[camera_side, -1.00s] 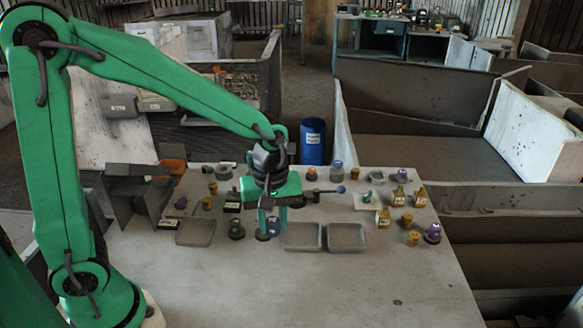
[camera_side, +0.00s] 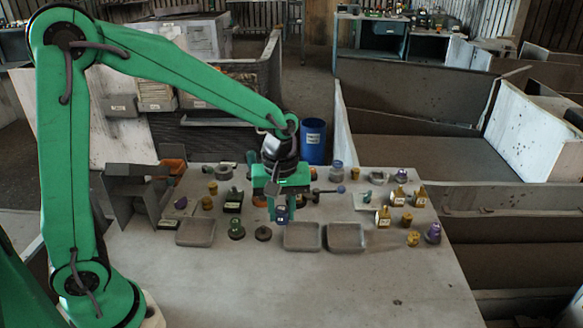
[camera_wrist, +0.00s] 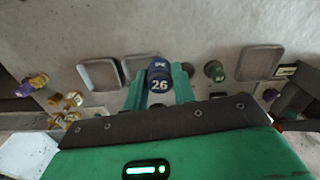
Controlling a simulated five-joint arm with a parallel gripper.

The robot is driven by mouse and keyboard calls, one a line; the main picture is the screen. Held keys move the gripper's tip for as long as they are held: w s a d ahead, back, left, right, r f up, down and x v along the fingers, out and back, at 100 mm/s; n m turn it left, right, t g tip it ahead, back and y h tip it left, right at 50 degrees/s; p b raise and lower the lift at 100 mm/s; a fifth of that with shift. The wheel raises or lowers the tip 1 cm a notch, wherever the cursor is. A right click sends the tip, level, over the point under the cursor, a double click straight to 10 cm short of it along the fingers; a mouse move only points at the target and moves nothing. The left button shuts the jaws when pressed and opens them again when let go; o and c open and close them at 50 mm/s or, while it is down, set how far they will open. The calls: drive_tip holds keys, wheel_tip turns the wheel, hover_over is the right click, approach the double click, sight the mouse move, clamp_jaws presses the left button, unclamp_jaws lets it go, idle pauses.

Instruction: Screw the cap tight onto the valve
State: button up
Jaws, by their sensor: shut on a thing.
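My gripper (camera_side: 279,212) is shut on a dark blue part (camera_side: 281,214), held above the table behind the dark disc. In the wrist view my gripper (camera_wrist: 159,84) has a green finger on each side of the blue part (camera_wrist: 160,84), which is marked 26. I cannot tell whether this part is the cap. A dark green round-based fitting (camera_side: 236,229) stands on the table to the left; it also shows in the wrist view (camera_wrist: 214,71). I cannot tell whether it is the valve. A low dark disc (camera_side: 263,233) lies between it and the gripper.
Shallow grey trays (camera_side: 302,237) (camera_side: 346,238) lie to the right of the disc, another tray (camera_side: 195,232) to the left. Yellow and purple parts (camera_side: 397,197) crowd the table's right side. Grey upright panels (camera_side: 140,195) stand at the left. The table front is clear.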

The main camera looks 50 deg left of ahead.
drive_tip(key=w+a+m, duration=0.3)
drive_tip(key=w+a, duration=0.1)
drive_tip(key=w, duration=0.1)
drive_tip(key=w+a+m, duration=0.3)
drive_tip(key=w+a, duration=0.2)
drive_tip(key=w, duration=0.1)
drive_tip(key=w+a+f+m, duration=0.1)
drive_tip(key=w+a+m, duration=0.2)
drive_tip(key=w, duration=0.3)
drive_tip(key=shift+w+a, duration=0.15)
drive_tip(key=shift+a, duration=0.65)
drive_tip(key=shift+n, duration=0.4)
drive_tip(key=n, duration=1.3)
drive_tip(key=shift+n, duration=0.3)
drive_tip(key=shift+f, duration=1.6)
drive_tip(key=shift+f, duration=1.5)
idle(0.4)
